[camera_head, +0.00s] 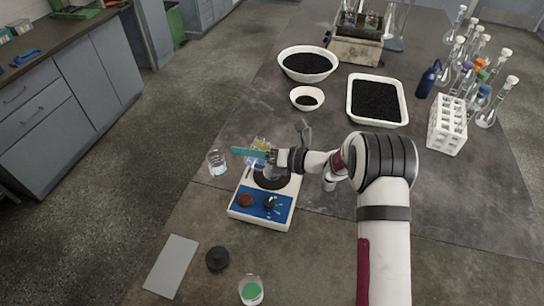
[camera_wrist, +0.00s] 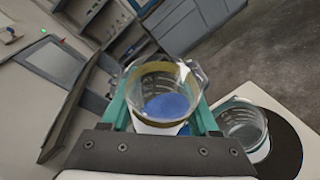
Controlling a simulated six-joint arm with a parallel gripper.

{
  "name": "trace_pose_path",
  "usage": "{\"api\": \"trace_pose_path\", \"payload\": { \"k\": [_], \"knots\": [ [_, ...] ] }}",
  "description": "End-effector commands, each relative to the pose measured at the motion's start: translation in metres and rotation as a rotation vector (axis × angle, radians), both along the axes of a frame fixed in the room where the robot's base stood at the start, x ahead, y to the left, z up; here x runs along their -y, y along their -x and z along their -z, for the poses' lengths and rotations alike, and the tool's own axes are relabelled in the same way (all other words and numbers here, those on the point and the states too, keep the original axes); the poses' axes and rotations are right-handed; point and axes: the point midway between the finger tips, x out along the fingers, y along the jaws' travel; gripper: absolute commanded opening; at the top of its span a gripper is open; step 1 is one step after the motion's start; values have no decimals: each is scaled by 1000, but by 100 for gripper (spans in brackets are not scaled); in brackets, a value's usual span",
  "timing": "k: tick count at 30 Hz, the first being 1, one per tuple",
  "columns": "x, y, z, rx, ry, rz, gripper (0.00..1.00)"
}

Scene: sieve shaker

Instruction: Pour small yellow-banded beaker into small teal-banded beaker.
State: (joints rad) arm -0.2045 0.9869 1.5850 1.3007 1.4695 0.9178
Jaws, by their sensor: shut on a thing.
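My gripper (camera_head: 256,153) has teal fingers and is shut on the small yellow-banded beaker (camera_wrist: 162,97). In the head view the yellow-banded beaker (camera_head: 262,143) is partly hidden by a finger, above the back of the stirrer. In the wrist view it sits between both fingers, with blue contents inside. A second glass beaker (camera_wrist: 243,122) shows beside the right finger, over a black round plate. A clear beaker (camera_head: 217,162) with a bluish lower part stands left of the stirrer. Another beaker (camera_head: 251,291) with green contents stands at the front edge.
The white and blue stirrer (camera_head: 262,212) with a black plate stands below my gripper. A grey flat sheet (camera_head: 171,265) and a black round piece (camera_head: 217,259) lie in front. Black-filled bowls (camera_head: 307,64), a tray (camera_head: 377,119), a white rack (camera_head: 447,125) and flasks stand behind.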

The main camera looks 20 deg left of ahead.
Motion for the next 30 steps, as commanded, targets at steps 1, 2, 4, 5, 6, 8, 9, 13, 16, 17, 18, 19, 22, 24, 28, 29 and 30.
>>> {"api": "trace_pose_path", "payload": {
  "k": [1, 2, 4, 5, 6, 8, 9, 13, 16, 17, 18, 19, 22, 24, 28, 29, 30],
  "knots": [
    [0, 0, 0, -5, -3, 0, 3],
    [0, 0, -1, -8, -5, 0, 3],
    [0, 0, -1, -16, -9, 0, 3],
    [0, 0, -1, -19, -10, 0, 3],
    [0, -1, -2, -25, -13, 0, 3],
    [0, -1, -2, -33, -17, 0, 3],
    [1, -1, -2, -38, -19, 0, 3],
    [1, -1, -3, -52, -27, 1, 3],
    [1, -1, -4, -65, -34, 0, 3],
    [1, -1, -4, -69, -35, 0, 3],
    [0, -1, -4, -74, -38, 0, 3],
    [1, -1, -5, -78, -40, 1, 3],
    [0, -1, -6, -89, -45, 0, 3],
    [0, -1, -6, -97, -50, 0, 3],
    [0, -1, -7, -114, -57, 0, 3],
    [0, 0, -7, -117, -59, 0, 3],
    [0, 0, -8, -122, -62, 0, 3]
  ]
}}
